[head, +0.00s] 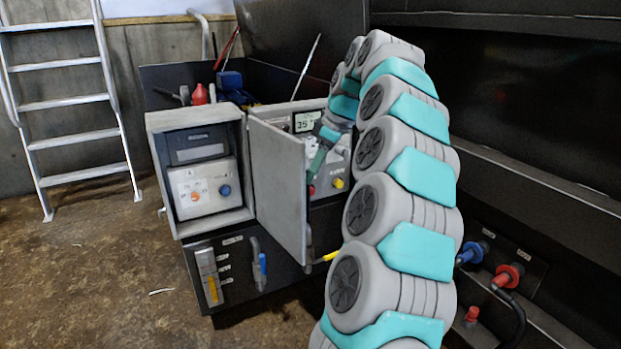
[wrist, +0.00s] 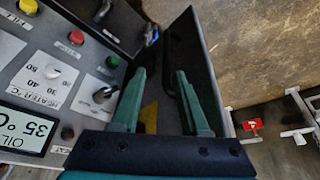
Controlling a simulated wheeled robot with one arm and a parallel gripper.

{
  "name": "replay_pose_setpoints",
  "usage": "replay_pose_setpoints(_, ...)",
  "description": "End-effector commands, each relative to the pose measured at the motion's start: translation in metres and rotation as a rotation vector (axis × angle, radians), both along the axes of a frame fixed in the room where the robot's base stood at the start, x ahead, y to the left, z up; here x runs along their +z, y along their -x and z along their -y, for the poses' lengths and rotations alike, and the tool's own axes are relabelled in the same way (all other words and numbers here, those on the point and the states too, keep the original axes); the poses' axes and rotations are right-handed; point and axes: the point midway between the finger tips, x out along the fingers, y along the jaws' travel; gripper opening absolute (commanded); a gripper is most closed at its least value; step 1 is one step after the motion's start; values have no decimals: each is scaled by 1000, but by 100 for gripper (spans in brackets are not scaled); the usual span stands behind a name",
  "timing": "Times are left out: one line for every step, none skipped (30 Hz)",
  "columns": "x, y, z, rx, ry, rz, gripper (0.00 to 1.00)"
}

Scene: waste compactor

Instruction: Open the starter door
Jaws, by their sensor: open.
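The starter door (head: 280,185) is a grey flat panel standing open, swung outward from the right side of the grey starter box (head: 162,182). The box interior shows a small display and a panel with an orange and a blue knob. My gripper (head: 314,172) is to the right of the door, between it and the control panel, partly hidden. In the wrist view its two green fingers (wrist: 160,74) are spread apart with nothing held between them. A dark panel surface (wrist: 187,55) lies beyond the fingers; I cannot tell whether they touch it.
The control panel (wrist: 35,75) with knobs, coloured buttons and an oil display is close beside the fingers. A yellow-handled lever (head: 327,257) is low by the door. A ladder (head: 75,100) stands at left.

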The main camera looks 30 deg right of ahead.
Motion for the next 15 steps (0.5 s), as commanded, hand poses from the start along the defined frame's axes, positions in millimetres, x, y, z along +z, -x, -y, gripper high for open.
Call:
replay_pose_setpoints(8,1,3,-4,3,6,45)
replay_pose_setpoints(12,2,4,-4,3,7,45)
replay_pose_setpoints(17,4,5,-2,3,4,45)
replay_pose_setpoints(20,5,5,-1,1,3,45)
replay_pose_setpoints(22,6,6,-2,2,3,45)
replay_pose_setpoints(26,6,8,-3,3,5,45)
replay_pose_setpoints(29,7,9,-3,3,5,45)
replay_pose_setpoints(31,8,9,-3,3,5,45)
replay_pose_setpoints(33,9,9,-2,2,3,45)
replay_pose_setpoints(34,10,9,-2,0,2,45)
replay_pose_setpoints(35,10,9,-1,0,0,45)
replay_pose_setpoints(37,11,10,-1,0,0,45)
replay_pose_setpoints(38,11,10,0,0,0,45)
replay_pose_setpoints(38,11,10,0,0,0,45)
replay_pose_setpoints(39,11,10,0,0,0,45)
